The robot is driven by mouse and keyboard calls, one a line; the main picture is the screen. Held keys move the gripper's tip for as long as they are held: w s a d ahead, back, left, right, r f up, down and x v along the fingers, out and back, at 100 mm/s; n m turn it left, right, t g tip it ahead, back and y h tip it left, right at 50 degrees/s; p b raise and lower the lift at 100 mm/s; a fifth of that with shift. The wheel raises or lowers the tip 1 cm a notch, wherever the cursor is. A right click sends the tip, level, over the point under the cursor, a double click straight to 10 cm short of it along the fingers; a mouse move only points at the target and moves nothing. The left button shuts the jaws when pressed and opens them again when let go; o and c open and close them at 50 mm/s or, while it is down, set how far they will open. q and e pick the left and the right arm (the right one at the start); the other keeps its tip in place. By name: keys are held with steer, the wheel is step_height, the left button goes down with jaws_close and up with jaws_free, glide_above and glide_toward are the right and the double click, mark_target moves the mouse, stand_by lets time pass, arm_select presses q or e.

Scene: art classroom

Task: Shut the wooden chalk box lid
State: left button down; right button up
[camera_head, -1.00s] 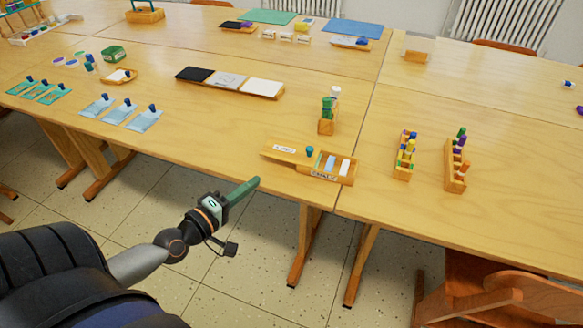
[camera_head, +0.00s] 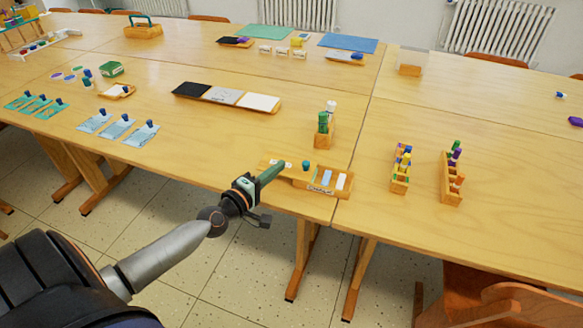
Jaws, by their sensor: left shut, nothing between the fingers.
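The wooden chalk box (camera_head: 326,190) lies near the table's front edge, with pale and blue chalk showing in its open right part. Its wooden lid (camera_head: 274,162) is slid out to the left and carries a blue-green knob (camera_head: 306,165) near its right end. My left gripper (camera_head: 280,167), with green fingers, is shut and empty. Its tip overlaps the lid's left part in the picture; I cannot tell whether it touches. The fingers hide part of the lid. My right gripper is not in view.
A wooden block with green and white pieces (camera_head: 324,128) stands just behind the box. Two wooden racks of coloured pieces (camera_head: 401,168) (camera_head: 452,175) stand to the right. A tray with black, grey and white panels (camera_head: 226,96) lies behind left. Table between is clear.

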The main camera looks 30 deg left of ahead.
mark_target(292, 176)
arm_select(q)
steer(key=shift+w+d+p, duration=0.4)
steer(key=shift+w+d, duration=0.45)
steer(key=shift+d, duration=0.2)
steer(key=shift+w+d, duration=0.2)
steer(key=shift+d, duration=0.05)
steer(key=shift+w+d+f, duration=0.2)
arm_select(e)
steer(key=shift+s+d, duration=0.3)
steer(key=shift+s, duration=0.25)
